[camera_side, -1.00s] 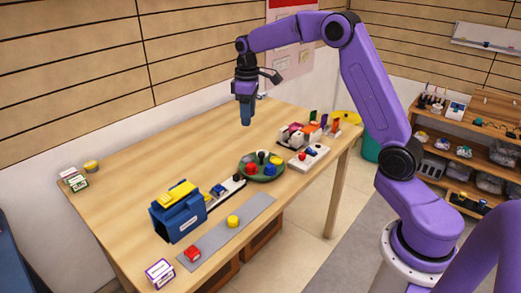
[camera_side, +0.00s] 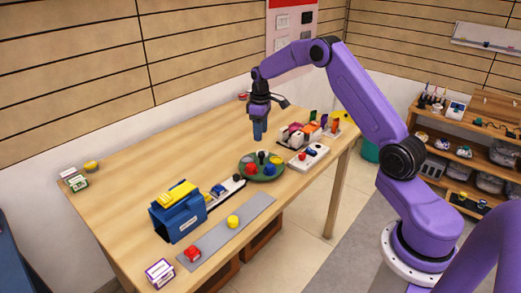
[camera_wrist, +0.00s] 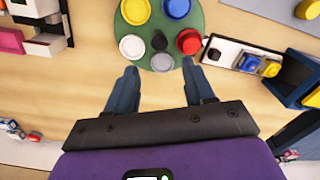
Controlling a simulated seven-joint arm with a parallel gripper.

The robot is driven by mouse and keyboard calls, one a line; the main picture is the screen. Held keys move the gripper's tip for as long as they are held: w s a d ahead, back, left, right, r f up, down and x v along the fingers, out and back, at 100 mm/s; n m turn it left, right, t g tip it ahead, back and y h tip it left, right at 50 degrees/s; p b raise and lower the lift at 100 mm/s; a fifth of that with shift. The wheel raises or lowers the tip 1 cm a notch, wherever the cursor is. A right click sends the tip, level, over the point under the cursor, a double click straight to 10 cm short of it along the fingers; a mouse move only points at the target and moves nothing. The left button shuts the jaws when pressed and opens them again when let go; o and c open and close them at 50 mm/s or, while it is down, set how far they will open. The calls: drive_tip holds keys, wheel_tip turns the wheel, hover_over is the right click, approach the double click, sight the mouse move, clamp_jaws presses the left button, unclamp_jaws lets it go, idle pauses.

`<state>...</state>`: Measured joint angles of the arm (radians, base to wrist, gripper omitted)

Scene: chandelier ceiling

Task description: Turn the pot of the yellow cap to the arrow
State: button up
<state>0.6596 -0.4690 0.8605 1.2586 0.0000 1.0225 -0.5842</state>
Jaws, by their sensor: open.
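A green round turntable (camera_side: 258,178) carries several coloured pots around a black centre knob (camera_side: 261,156). The wrist view shows the turntable (camera_wrist: 160,22) with the yellow-capped pot (camera_wrist: 135,11) at its upper left. A blue pot (camera_wrist: 177,8), a red pot (camera_wrist: 188,41), a white pot (camera_wrist: 131,46) and a greyish pot (camera_wrist: 162,62) sit around the black knob (camera_wrist: 159,41). My gripper (camera_side: 259,134) is open and empty, pointing down above the turntable. In the wrist view its fingers (camera_wrist: 160,74) are apart at the turntable's near edge. I cannot make out an arrow.
A blue box (camera_side: 180,221) with a yellow top stands left of the turntable. A grey strip (camera_side: 213,241) holds a yellow button (camera_side: 233,221) and a red one (camera_side: 192,254). A white panel (camera_side: 312,161) and coloured blocks lie to the right.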

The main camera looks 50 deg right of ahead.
sight(261, 153)
wheel_tip(261, 153, down, 8)
drive_tip(key=shift+f, duration=0.1)
idle(0.4)
clamp_jaws()
